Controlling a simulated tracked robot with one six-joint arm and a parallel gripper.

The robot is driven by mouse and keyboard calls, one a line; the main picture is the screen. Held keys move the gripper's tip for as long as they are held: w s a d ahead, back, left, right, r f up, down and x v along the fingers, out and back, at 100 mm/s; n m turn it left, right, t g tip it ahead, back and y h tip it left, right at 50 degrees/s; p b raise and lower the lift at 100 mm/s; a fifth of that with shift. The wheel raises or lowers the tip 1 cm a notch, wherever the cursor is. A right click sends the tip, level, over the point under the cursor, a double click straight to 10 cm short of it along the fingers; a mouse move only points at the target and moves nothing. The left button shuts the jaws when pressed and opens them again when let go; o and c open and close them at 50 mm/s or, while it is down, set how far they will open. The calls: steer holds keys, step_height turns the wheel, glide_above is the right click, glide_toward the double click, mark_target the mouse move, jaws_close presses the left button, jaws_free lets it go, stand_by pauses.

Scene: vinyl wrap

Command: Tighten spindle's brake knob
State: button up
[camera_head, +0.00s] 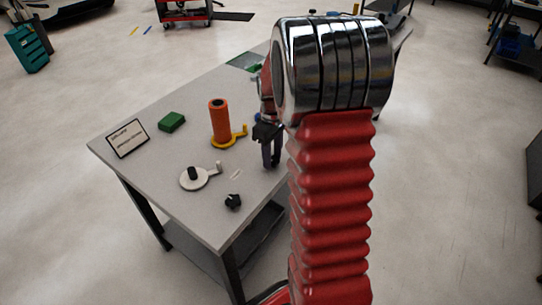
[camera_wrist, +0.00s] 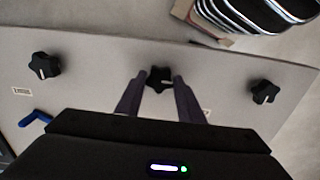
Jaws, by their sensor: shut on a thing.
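My gripper (camera_wrist: 159,84) is shut on a black star-shaped knob (camera_wrist: 160,77), with one fingertip on each side of it in the wrist view. In the head view my gripper (camera_head: 271,154) points down by the table's right edge, and the held knob cannot be made out there. Two more black star knobs show in the wrist view, one to the left (camera_wrist: 43,65) and one to the right (camera_wrist: 264,91). In the head view an orange roll (camera_head: 220,122) stands upright on a yellow crank-shaped base (camera_head: 229,142). I cannot tell which part is the spindle.
The grey table (camera_head: 150,170) also bears a green block (camera_head: 171,122), a label card (camera_head: 127,138), a white disc with a handle (camera_head: 193,178) and a black knob (camera_head: 233,201) near the front corner. A blue piece (camera_wrist: 35,118) lies at left in the wrist view.

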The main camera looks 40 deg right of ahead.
steer(key=m, duration=0.4)
steer(key=shift+s+f+m, duration=0.15)
steer(key=shift+s+m, duration=0.05)
steer(key=shift+m, duration=0.1)
steer(key=m, duration=0.8)
steer(key=shift+m, duration=2.7)
steer(key=o, duration=0.7)
steer(key=shift+d, duration=0.1)
steer(key=o, duration=0.4)
steer(key=shift+w, duration=0.15)
steer(key=shift+c, duration=0.2)
steer(key=shift+r, duration=0.25)
